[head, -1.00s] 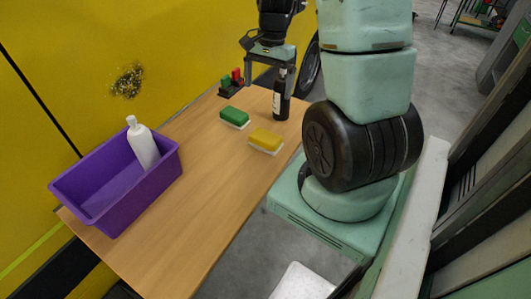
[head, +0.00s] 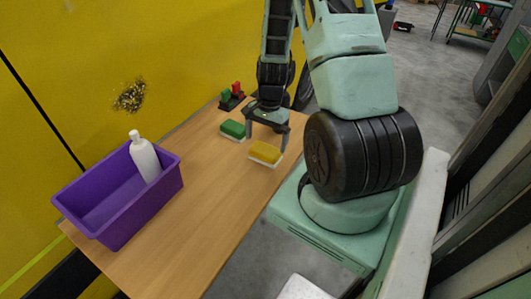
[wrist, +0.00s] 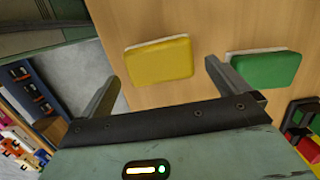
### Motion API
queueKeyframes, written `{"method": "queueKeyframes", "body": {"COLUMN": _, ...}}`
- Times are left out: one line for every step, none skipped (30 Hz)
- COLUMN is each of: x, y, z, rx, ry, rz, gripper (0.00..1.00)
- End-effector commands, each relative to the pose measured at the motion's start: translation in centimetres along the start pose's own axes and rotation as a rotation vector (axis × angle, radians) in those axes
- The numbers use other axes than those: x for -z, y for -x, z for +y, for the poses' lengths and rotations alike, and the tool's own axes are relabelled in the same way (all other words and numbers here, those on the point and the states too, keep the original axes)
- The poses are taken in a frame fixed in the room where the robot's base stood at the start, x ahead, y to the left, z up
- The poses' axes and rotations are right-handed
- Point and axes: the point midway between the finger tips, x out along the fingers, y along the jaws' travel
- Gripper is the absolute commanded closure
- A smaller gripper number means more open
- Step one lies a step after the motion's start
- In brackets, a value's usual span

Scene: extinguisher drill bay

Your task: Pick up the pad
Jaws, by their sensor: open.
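Two pads lie flat on the wooden table, each with a white layer underneath: a yellow pad (head: 265,153) near the right edge and a green pad (head: 232,129) behind it to the left. My gripper (head: 267,138) is open and empty, pointing down just above and behind the yellow pad. In the wrist view the yellow pad (wrist: 159,61) lies ahead, between the lines of my two fingers (wrist: 162,75), apart from both. The green pad (wrist: 264,69) lies outside the right finger there.
A purple bin (head: 119,207) holding a white bottle (head: 145,160) stands at the table's left end. A small dark holder with red and green parts (head: 231,98) stands at the far end. The table middle (head: 205,195) is clear. The dark bottle is hidden now.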

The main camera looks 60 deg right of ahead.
Motion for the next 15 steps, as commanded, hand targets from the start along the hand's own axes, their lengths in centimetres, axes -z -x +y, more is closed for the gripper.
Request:
{"method": "queueKeyframes", "body": {"x": -0.1, "y": -0.5, "z": 0.1, "rx": -0.003, "ry": -0.002, "rz": -0.005, "gripper": 0.00}}
{"method": "queueKeyframes", "body": {"x": -0.1, "y": -0.8, "z": 0.2, "rx": -0.003, "ry": -0.002, "rz": -0.005, "gripper": 0.00}}
{"method": "queueKeyframes", "body": {"x": -0.1, "y": -1.3, "z": 0.2, "rx": -0.004, "ry": -0.001, "rz": -0.006, "gripper": 0.00}}
{"method": "queueKeyframes", "body": {"x": -0.1, "y": -1.7, "z": 0.2, "rx": -0.003, "ry": -0.001, "rz": -0.005, "gripper": 0.00}}
{"method": "queueKeyframes", "body": {"x": -0.1, "y": -2.1, "z": 0.2, "rx": -0.003, "ry": -0.001, "rz": -0.005, "gripper": 0.00}}
{"method": "queueKeyframes", "body": {"x": 0.0, "y": -2.6, "z": 0.3, "rx": -0.003, "ry": 0.000, "rz": -0.005, "gripper": 0.00}}
{"method": "queueKeyframes", "body": {"x": 0.0, "y": -3.0, "z": 0.2, "rx": -0.003, "ry": 0.000, "rz": -0.004, "gripper": 0.00}}
{"method": "queueKeyframes", "body": {"x": 0.0, "y": -3.4, "z": 0.2, "rx": -0.003, "ry": 0.000, "rz": -0.004, "gripper": 0.00}}
{"method": "queueKeyframes", "body": {"x": 0.0, "y": -3.7, "z": 0.2, "rx": -0.002, "ry": 0.001, "rz": -0.003, "gripper": 0.00}}
{"method": "queueKeyframes", "body": {"x": 0.1, "y": -3.9, "z": 0.2, "rx": -0.002, "ry": 0.001, "rz": -0.002, "gripper": 0.00}}
{"method": "queueKeyframes", "body": {"x": 0.0, "y": -4.1, "z": 0.2, "rx": -0.002, "ry": 0.001, "rz": -0.002, "gripper": 0.00}}
{"method": "queueKeyframes", "body": {"x": 0.0, "y": -4.3, "z": 0.2, "rx": -0.002, "ry": 0.001, "rz": -0.002, "gripper": 0.00}}
{"method": "queueKeyframes", "body": {"x": 0.1, "y": -4.4, "z": 0.2, "rx": -0.002, "ry": 0.001, "rz": -0.002, "gripper": 0.00}}
{"method": "queueKeyframes", "body": {"x": 0.1, "y": -4.5, "z": 0.2, "rx": -0.001, "ry": 0.001, "rz": -0.001, "gripper": 0.00}}
{"method": "queueKeyframes", "body": {"x": 0.1, "y": -4.5, "z": 0.2, "rx": -0.001, "ry": 0.001, "rz": -0.001, "gripper": 0.00}}
